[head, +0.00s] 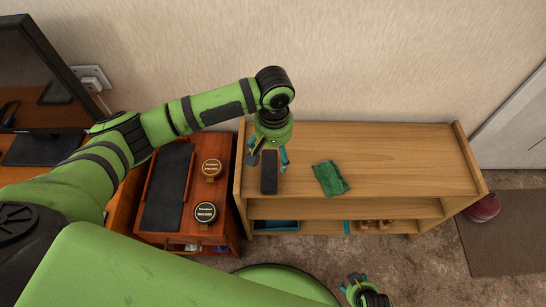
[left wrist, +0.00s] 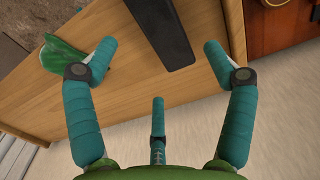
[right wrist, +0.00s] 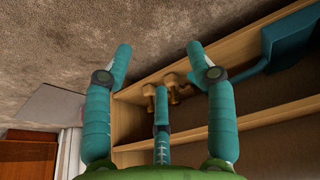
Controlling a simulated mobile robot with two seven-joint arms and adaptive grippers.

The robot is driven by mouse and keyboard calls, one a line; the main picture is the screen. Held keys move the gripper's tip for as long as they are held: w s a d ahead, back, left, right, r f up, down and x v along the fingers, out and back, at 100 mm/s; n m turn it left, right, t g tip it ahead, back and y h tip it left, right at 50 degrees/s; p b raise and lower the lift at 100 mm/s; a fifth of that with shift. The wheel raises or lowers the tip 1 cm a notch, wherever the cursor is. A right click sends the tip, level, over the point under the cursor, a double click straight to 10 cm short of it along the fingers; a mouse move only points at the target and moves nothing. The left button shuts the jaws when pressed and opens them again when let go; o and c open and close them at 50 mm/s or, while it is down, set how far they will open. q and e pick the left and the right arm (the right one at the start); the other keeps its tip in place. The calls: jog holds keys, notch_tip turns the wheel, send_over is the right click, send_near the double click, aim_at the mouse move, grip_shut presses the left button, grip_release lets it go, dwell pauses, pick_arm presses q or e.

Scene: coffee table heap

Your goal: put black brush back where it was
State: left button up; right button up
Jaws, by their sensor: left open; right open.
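The black brush (head: 269,180), a dark oblong block, lies on the left part of the wooden shelf unit's top (head: 390,155). It also shows in the left wrist view (left wrist: 160,32), between and beyond the fingers. My left gripper (head: 268,160) is open above the brush's far end, its fingers spread to either side; I cannot tell if any finger touches it. My right gripper (head: 362,288) is open and empty, low in front of the shelf unit. The right wrist view shows its spread fingers (right wrist: 160,65) facing the carpet and the lower shelves.
A crumpled green cloth (head: 330,178) lies right of the brush. A red-brown cabinet (head: 228,222) at left bears a dark mat (head: 168,190) and two round tins (head: 211,168) (head: 205,213). A blue tray (head: 275,226) is on a lower shelf. The top's right side is clear.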

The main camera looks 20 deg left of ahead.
aim_at(273, 164)
pick_arm(q)
jog(key=shift+r+p, duration=0.4)
jog(key=shift+r, duration=2)
pick_arm(e)
jog(key=shift+w+d+f+t, duration=0.15)
jog(key=shift+w+d+t, duration=0.05)
jog(key=shift+w+t, duration=0.1)
